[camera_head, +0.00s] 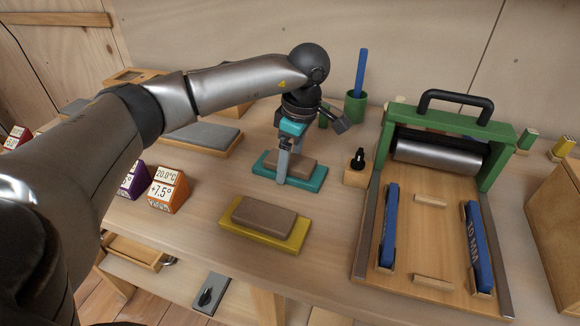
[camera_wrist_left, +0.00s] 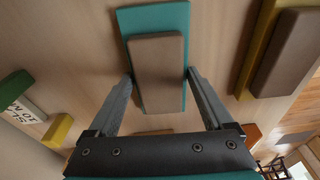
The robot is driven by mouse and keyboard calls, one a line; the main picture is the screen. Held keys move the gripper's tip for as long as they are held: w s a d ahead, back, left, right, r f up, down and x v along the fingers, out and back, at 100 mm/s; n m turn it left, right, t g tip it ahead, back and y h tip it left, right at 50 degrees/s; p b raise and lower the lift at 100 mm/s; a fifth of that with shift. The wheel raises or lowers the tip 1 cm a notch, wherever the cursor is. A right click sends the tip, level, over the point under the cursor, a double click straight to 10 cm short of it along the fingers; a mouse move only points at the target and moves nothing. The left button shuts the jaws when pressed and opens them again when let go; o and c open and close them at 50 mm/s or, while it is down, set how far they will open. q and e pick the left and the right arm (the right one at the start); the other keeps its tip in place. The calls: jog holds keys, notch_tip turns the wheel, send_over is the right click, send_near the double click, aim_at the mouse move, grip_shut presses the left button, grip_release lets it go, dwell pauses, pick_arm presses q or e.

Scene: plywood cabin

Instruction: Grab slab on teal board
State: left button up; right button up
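The teal board (camera_head: 307,182) lies on the workbench in the middle of the head view, with a brown slab (camera_head: 297,164) flat on it. My left gripper (camera_head: 284,168) points down over them, and its near finger hides part of the slab and board. In the left wrist view the slab (camera_wrist_left: 158,75) rests on the teal board (camera_wrist_left: 150,17). The left gripper's fingers (camera_wrist_left: 159,77) are apart, one on each side of the slab, with tips close to its long edges. I cannot tell whether they touch it. My right gripper is not in view.
A second brown slab (camera_head: 262,216) lies on a yellow board (camera_head: 239,229) nearer the front. A green-framed roller press (camera_head: 448,145) stands at right. A small wooden block with a black knob (camera_head: 356,176) and a green cup (camera_head: 355,106) are nearby. Orange and purple display blocks (camera_head: 167,190) stand left.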

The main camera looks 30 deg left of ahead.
pick_arm(q)
jog(key=c, duration=1.1)
jog(key=shift+r, duration=0.1)
jog(key=shift+r, duration=0.4)
notch_tip(320, 180, up, 11)
jog(key=p, duration=0.4)
notch_tip(320, 180, up, 8)
jog(key=p, duration=0.3)
send_over(290, 163)
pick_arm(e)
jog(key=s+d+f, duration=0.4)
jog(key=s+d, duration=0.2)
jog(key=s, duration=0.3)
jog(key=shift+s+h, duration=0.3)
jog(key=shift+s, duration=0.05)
